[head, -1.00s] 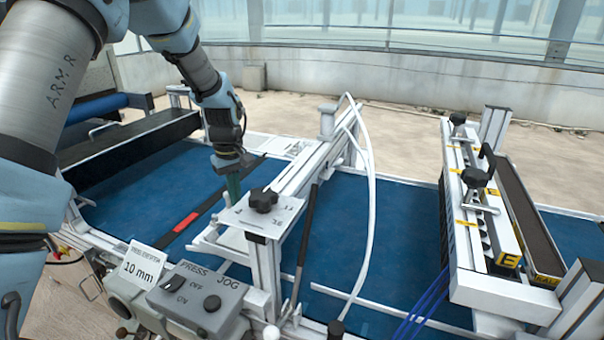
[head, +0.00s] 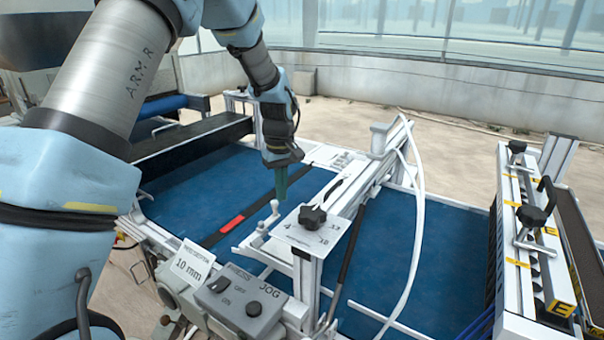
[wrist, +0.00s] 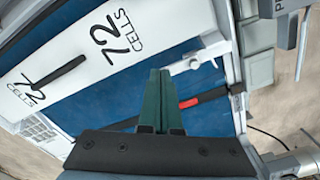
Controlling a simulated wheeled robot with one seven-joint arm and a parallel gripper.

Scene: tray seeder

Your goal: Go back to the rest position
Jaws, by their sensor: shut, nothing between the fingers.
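My gripper (head: 281,192) points down over the seeder's blue belt (head: 190,185), behind and left of the plate with the black star knob (head: 312,217). Its green fingers are together and empty. In the wrist view the gripper (wrist: 158,75) is shut, with the blue belt beyond it and nothing between the fingertips. My arm reaches in from the left of the head view.
A white frame (head: 350,185) with a white hose (head: 416,225) stands right of my gripper. A black bar with a red mark (head: 232,223) crosses the belt. A press/jog control box (head: 243,300) and a 10 mm sign (head: 191,266) are in front. A white "72 cells" plate (wrist: 95,50) shows in the wrist view.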

